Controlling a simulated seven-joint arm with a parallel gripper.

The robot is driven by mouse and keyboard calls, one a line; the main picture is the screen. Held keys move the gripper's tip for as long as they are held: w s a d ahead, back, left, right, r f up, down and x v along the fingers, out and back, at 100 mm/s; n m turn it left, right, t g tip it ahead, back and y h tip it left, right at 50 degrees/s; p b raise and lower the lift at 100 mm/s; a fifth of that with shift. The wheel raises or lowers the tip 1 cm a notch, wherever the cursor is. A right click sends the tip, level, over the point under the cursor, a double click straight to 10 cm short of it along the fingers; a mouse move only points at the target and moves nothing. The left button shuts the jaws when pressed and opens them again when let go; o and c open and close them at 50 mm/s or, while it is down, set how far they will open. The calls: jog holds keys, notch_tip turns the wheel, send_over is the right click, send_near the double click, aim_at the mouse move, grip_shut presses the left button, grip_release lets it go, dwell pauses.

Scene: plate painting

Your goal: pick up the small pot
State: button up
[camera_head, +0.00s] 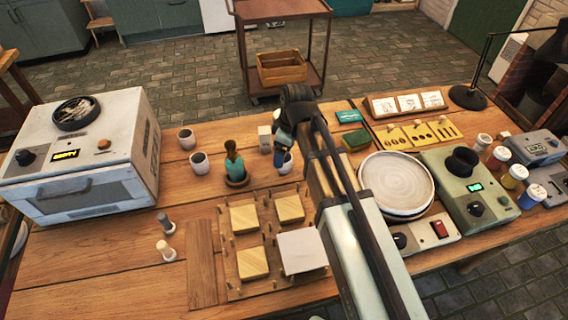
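Several small pale pots stand on the wooden table. One pot (187,138) and another pot (200,163) are at the left, near the white oven. A third pot (286,167) is right of the middle, partly hidden behind my gripper (281,154). My gripper points down at this third pot and overlaps it in the picture. I cannot tell whether it touches the pot, or whether its fingers are open or shut. A teal vase-like holder (236,170) with a brown top stands on a dark dish just left of my gripper.
A white oven (90,155) fills the table's left end. A pegged board with wooden tiles (252,263) lies in front. A round pale plate (396,183), a green device (466,190) and paint jars (514,176) stand at right. Bare wood (110,268) lies at front left.

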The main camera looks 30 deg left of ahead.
jog(key=shift+w+a+f, duration=0.15)
jog(key=shift+f, duration=1.1)
jog(key=shift+w+a+f, duration=0.1)
jog(key=shift+a+f, duration=0.05)
jog(key=shift+f, duration=1.05)
jog(key=shift+c, duration=0.3)
jog(key=c, duration=1.1)
jog(key=shift+r, duration=0.2)
